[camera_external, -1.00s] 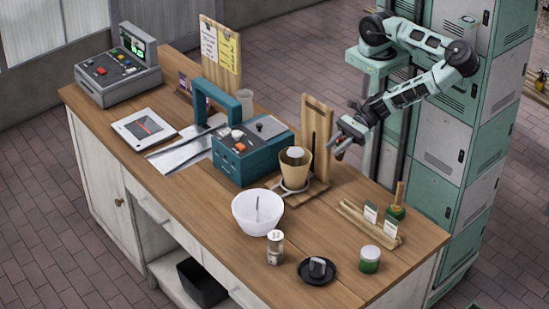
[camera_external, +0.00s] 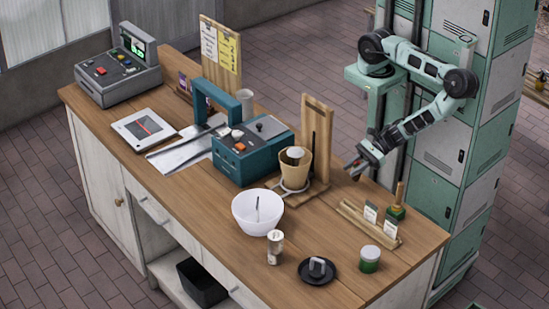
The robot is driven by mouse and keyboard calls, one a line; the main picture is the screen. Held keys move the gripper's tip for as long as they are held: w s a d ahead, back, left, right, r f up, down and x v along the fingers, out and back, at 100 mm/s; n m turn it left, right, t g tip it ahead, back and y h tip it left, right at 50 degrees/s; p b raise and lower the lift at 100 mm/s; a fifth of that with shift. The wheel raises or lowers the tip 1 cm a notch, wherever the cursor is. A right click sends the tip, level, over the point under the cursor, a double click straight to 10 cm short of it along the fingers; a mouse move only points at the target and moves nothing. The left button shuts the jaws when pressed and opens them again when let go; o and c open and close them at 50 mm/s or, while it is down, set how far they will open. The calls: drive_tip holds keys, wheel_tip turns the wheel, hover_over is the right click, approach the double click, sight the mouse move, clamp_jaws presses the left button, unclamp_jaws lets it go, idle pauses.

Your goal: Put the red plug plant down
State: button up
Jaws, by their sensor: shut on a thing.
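My gripper (camera_external: 355,169) is low over the back edge of the wooden worktop (camera_external: 335,237), right of the tall wooden stand. It is shut on what I take to be the red plug plant. The plant is too small and too covered by the fingers to make out clearly. I cannot tell whether it touches the worktop.
The tall wooden stand (camera_external: 317,128) with a tan pot (camera_external: 295,171) is left of my gripper. A wooden rack (camera_external: 368,224) with cards and a brush (camera_external: 398,202) are in front and right. A white bowl (camera_external: 257,216) is further left. Some bare worktop lies between stand and rack.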

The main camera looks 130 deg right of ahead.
drive_tip(key=shift+f+b, duration=1.3)
drive_tip(key=shift+f, duration=0.65)
drive_tip(key=shift+f, duration=0.25)
drive_tip(key=o, duration=0.9)
drive_tip(key=shift+r, duration=0.1)
drive_tip(key=shift+o, duration=0.2)
